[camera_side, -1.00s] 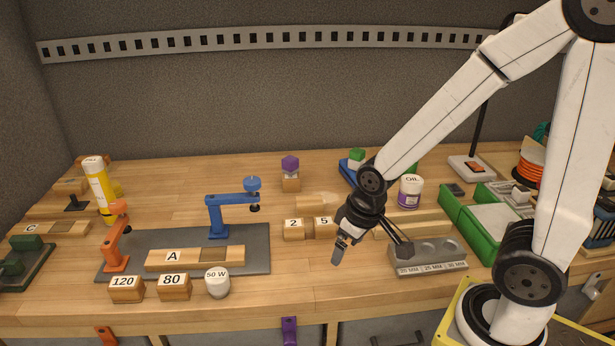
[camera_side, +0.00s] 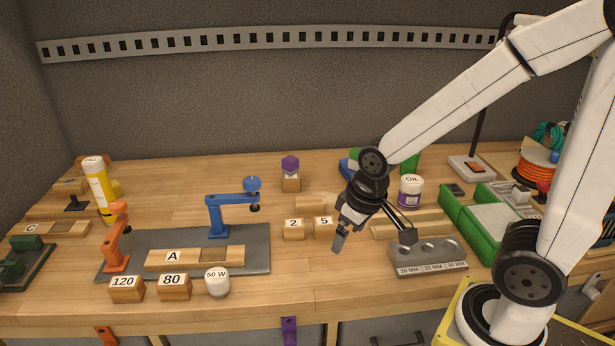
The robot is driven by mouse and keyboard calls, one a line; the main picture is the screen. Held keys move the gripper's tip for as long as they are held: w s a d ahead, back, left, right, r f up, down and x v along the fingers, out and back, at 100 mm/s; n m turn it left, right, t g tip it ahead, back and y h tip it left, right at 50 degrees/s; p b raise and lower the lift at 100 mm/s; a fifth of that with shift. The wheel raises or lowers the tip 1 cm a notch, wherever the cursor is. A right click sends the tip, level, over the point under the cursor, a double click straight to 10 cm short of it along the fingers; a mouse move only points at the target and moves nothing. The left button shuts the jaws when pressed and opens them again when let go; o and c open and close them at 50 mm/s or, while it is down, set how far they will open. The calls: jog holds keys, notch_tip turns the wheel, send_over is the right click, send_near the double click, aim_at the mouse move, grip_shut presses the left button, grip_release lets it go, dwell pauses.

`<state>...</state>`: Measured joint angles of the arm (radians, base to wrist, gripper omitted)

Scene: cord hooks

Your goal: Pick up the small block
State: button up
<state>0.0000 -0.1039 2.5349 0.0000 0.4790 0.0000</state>
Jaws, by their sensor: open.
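Several small wooden blocks lie on the bench, and I cannot tell which one the task means. A block marked 2 (camera_side: 293,230) and a block marked 5 (camera_side: 323,228) stand side by side near the middle. Blocks marked 120 (camera_side: 126,289) and 80 (camera_side: 174,287) sit at the front left. My gripper (camera_side: 339,244) hangs above the bench, just right of the block marked 5, pointing down. It is open and holds nothing.
A grey holder with round wells (camera_side: 428,257) stands right of my gripper. An oil jar (camera_side: 411,191) and green bins (camera_side: 470,222) are behind it. A blue clamp (camera_side: 217,214), an orange clamp (camera_side: 115,240) and a white 50 W jar (camera_side: 217,282) stand left. Bare wood lies in front.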

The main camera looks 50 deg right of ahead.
jog(key=v, duration=0.2)
jog(key=m+t+y, duration=0.6)
jog(key=m+y, duration=0.4)
jog(key=m, duration=1.6)
send_over(318, 199)
jog(key=s+d, duration=0.3)
jog(key=s, duration=0.1)
jog(key=shift+m+t, duration=0.4)
jog(key=f, duration=0.9)
jog(key=shift+w+d+f, duration=0.2)
jog(key=shift+w+f, duration=0.05)
jog(key=shift+f, duration=0.4)
jog(key=shift+w, duration=0.1)
jog(key=shift+x, duration=1.3)
jog(key=shift+f, duration=0.1)
